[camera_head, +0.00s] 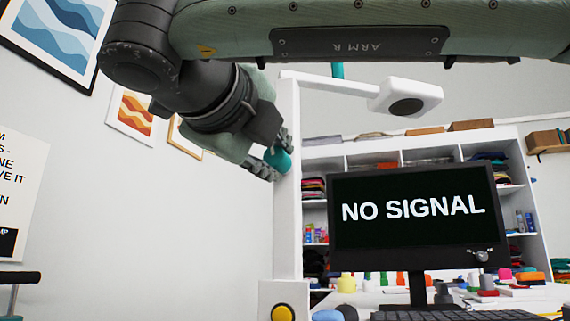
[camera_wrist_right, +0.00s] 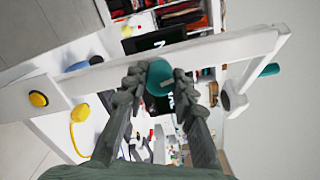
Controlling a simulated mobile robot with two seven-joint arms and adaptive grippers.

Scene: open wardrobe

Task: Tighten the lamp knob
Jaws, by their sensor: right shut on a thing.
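The lamp has a white upright post (camera_head: 288,210), a white arm reaching right, and a white lamp head (camera_head: 408,98) with a dark round face. A teal knob (camera_head: 281,161) sits on the side of the post. My right gripper (camera_head: 273,158) reaches down from above and is shut on this knob, its fingers partly covering it. In the right wrist view the knob (camera_wrist_right: 159,76) lies between the two fingertips (camera_wrist_right: 160,86), against the white post. A second teal part (camera_head: 337,71) shows at the lamp arm, partly behind my arm. My left gripper is not in view.
A monitor (camera_head: 412,215) reading "NO SIGNAL" stands right of the post. A yellow button (camera_head: 283,313) is at the lamp's base. White shelves (camera_head: 520,165) with folded clothes stand behind. Framed pictures (camera_head: 135,114) hang on the left wall. Space left of the post is clear.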

